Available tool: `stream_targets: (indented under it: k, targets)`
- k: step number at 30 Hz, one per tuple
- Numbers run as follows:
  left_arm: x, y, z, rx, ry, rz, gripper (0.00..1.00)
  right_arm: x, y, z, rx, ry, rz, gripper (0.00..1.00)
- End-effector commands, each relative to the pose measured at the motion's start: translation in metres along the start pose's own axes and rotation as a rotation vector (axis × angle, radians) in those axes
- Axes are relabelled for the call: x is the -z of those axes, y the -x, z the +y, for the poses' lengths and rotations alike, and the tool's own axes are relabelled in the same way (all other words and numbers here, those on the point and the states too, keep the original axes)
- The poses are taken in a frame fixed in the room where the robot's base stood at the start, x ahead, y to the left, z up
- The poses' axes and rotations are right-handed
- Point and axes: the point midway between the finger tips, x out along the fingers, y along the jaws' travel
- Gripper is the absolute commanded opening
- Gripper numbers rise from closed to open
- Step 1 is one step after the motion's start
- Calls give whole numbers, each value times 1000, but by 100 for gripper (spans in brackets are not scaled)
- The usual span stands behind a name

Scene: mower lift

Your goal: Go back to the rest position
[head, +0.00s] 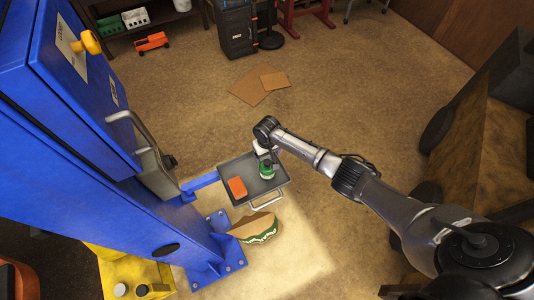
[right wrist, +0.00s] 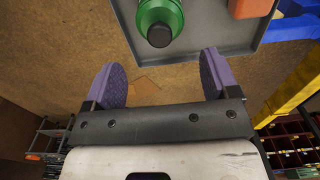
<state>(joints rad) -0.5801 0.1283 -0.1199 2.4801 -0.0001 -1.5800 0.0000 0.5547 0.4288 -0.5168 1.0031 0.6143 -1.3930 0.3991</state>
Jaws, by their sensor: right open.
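My right gripper (head: 262,150) is over the edge of a grey tray (head: 236,164) fixed to the blue lift (head: 60,160). In the right wrist view its two purple-padded fingers (right wrist: 161,82) are apart with nothing between them. A green bottle (head: 266,170) with a dark cap stands on the tray close to the gripper; it also shows in the right wrist view (right wrist: 160,17), beyond the fingers and apart from them. An orange block (head: 237,187) lies on the tray to the bottle's left. My left gripper is not in view.
A green-and-tan object (head: 255,228) lies on the floor below the tray, beside the lift's base. Cardboard pieces (head: 257,86) lie flat on the floor. The middle floor is mostly clear.

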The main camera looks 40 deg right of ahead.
Motion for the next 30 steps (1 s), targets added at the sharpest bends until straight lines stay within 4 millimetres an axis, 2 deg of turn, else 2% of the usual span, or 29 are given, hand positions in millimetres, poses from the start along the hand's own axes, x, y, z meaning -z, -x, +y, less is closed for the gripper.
stream_targets:
  k: [2,24,30]
  targets:
    - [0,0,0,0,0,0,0,0,0,0,0,0,0,73]
    - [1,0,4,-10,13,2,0,0,0,0,0,0,0,2]
    - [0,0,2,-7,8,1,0,0,0,0,0,0,0,0]
